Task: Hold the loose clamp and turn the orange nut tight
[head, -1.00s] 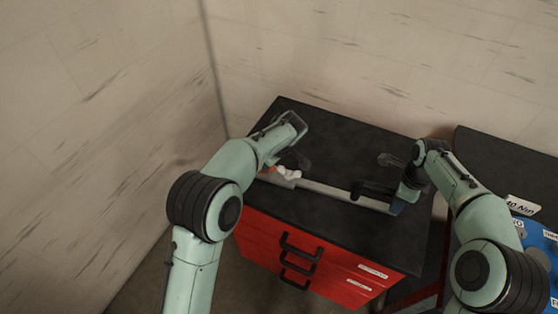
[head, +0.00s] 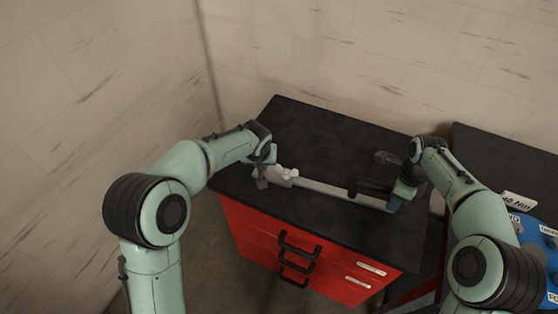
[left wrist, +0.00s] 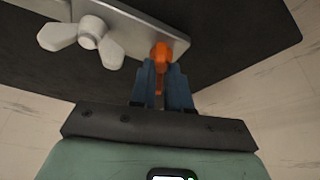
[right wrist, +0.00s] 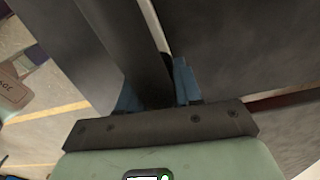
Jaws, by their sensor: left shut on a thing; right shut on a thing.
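The orange nut (left wrist: 161,52) shows at the end of a grey metal bar (left wrist: 150,20) in the left wrist view. My left gripper (left wrist: 160,78) is shut on it, its blue fingertips on either side. In the head view my left gripper (head: 262,178) is at the bar's left end and hides the nut. My right gripper (head: 393,203) is at the bar's right end, beside a black part (head: 372,188) that looks like the clamp. In the right wrist view my right gripper (right wrist: 158,88) is shut on a dark piece (right wrist: 140,45), apparently the clamp; its gripped part is mostly hidden.
A white wing nut (head: 287,173) sits on the bar close to my left gripper; it also shows in the left wrist view (left wrist: 88,36). The bar lies on the black top (head: 320,135) of a red drawer cabinet (head: 265,245). Walls stand behind and left. A second dark table is at right.

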